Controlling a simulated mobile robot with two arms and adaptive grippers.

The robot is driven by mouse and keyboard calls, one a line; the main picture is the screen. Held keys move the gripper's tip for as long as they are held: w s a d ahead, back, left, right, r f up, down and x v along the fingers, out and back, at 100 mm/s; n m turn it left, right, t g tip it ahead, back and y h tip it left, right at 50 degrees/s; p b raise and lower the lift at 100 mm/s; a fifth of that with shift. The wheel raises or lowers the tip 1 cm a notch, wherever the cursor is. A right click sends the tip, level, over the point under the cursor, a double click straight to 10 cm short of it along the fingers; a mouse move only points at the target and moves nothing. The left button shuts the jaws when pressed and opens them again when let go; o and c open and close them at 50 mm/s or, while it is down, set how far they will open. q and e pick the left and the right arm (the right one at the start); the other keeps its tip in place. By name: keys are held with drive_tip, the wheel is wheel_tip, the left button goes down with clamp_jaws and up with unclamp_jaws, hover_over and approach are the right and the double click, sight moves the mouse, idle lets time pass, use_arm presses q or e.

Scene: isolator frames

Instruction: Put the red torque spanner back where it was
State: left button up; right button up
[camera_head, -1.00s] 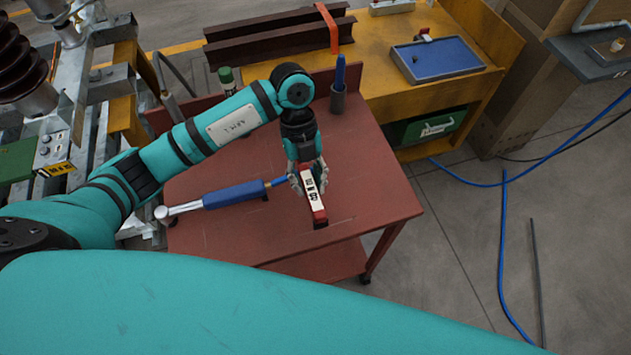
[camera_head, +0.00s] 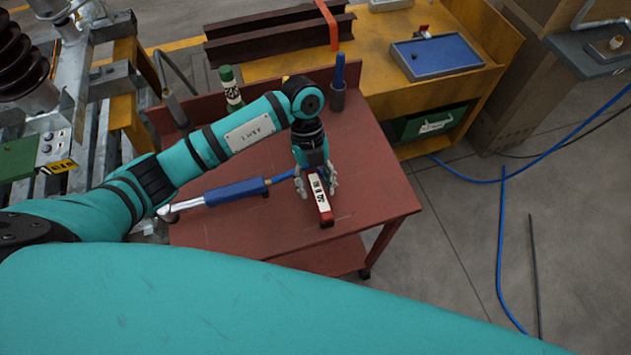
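The red torque spanner appears as a narrow red block with a white label and dark marks (camera_head: 322,201), over the red table top (camera_head: 370,185) near its front edge. Whether it touches the table is unclear. My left gripper (camera_head: 317,192) points down over it, one finger on each side, closed up against its flanks. The gripper covers its far end. A blue-handled spanner (camera_head: 237,190) with a silver head lies on the table to the left, its thin blue end reaching towards the gripper. My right gripper is not in view.
A cup with a blue-handled tool (camera_head: 338,95) stands at the table's back right. A green bottle (camera_head: 231,88) stands at the back left, beyond my arm. A yellow bench (camera_head: 380,65) with a blue tray (camera_head: 437,57) stands behind. The table's right part is bare.

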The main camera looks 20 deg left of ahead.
use_arm(q)
drive_tip(key=b+v, duration=0.2)
drive_tip(key=v, duration=1)
